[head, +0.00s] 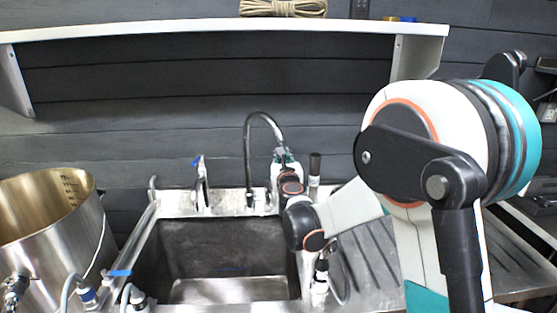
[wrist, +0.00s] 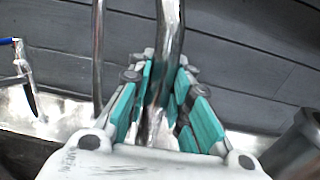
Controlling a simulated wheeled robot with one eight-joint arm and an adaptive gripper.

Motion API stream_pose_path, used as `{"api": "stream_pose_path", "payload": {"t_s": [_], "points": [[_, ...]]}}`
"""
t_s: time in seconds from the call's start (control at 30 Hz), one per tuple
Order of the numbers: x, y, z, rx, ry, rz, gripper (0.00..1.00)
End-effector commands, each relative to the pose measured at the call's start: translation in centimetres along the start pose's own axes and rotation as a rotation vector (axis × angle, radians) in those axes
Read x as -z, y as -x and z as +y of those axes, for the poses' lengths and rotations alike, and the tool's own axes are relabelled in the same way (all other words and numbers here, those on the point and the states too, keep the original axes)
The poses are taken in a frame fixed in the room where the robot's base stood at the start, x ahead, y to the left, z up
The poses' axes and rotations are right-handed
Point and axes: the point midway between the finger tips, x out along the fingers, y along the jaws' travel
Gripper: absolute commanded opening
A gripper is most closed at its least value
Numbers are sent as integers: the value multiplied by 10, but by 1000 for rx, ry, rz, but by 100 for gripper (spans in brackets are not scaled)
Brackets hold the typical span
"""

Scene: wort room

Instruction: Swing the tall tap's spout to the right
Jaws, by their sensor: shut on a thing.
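The tall tap (head: 247,160) is a thin chrome gooseneck at the back rim of the sink. Its riser stands left and its spout arches over to the right in the head view. My gripper (head: 281,157) is at the down-turned end of the spout. In the wrist view the teal-padded fingers of my gripper (wrist: 160,90) are on both sides of the chrome spout (wrist: 170,35), shut on it. The riser (wrist: 98,60) shows to the left, apart from the fingers. The spout's tip is hidden by my gripper.
The sink basin (head: 225,262) lies below and in front. A small tap with a blue lever (head: 201,180) stands left of the tall tap. A dark upright cylinder (head: 315,165) stands close on the right. A large steel pot (head: 50,225) is far left; a white shelf (head: 220,28) runs above.

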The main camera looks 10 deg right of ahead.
Motion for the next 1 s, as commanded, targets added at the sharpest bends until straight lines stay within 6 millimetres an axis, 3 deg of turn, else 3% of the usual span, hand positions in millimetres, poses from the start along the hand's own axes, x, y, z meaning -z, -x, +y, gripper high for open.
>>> {"api": "stream_pose_path", "payload": {"t_s": [0.3, 0.33, 0.4, 0.43, 0.77, 1.0], "points": [[0, 0, -4, 7, -1, 0, 0], [0, 1, -4, 7, -1, 0, 22], [0, 0, -4, 7, -1, 0, 38], [0, 0, -3, 6, -1, 0, 40], [0, 1, -1, 3, 0, 0, 40], [0, 30, -1, 2, 0, 0, 40]]}}
